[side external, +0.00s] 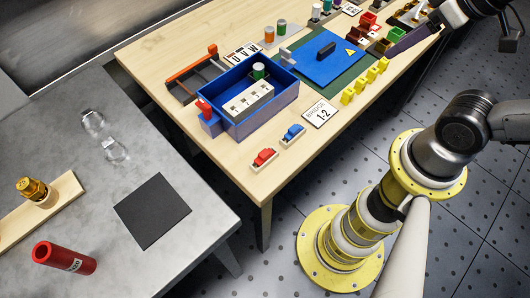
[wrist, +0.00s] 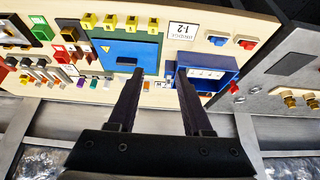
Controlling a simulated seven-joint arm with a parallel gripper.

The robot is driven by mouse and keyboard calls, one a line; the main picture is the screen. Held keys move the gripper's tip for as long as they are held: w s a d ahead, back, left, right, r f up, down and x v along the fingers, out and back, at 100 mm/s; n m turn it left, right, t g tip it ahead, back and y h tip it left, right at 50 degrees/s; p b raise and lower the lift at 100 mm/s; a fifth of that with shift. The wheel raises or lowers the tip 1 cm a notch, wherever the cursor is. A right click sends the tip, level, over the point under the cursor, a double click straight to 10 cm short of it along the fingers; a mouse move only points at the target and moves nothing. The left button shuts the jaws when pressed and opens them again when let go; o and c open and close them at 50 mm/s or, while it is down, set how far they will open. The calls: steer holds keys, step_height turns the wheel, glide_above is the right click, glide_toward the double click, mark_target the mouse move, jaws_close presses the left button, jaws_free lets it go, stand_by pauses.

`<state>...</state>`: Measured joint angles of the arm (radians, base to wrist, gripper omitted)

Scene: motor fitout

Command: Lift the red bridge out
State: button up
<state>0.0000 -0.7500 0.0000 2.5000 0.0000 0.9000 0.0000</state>
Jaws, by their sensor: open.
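A small red bridge piece (side external: 264,156) sits in a pale holder at the table's front edge; it also shows in the wrist view (wrist: 249,44). A matching blue piece (side external: 292,133) sits in a holder beside it, closer to a card reading "BRIDGE 1-2" (side external: 320,113). The blue open-topped box (side external: 268,113) holds a pale terminal block and a green-topped cylinder. A red part (side external: 204,107) shows at the box's left end. My gripper (wrist: 158,75) is open and empty in the wrist view, its fingers well apart, high over the table and away from the red piece.
A blue plate with a black handle (side external: 325,55) lies on a green mat behind the box. Several yellow pieces (side external: 360,85) stand along its right. An orange-edged rack (side external: 190,75) is at the left. A grey bench (side external: 95,160) stands across a gap.

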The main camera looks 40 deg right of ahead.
steer(key=shift+o, duration=0.6)
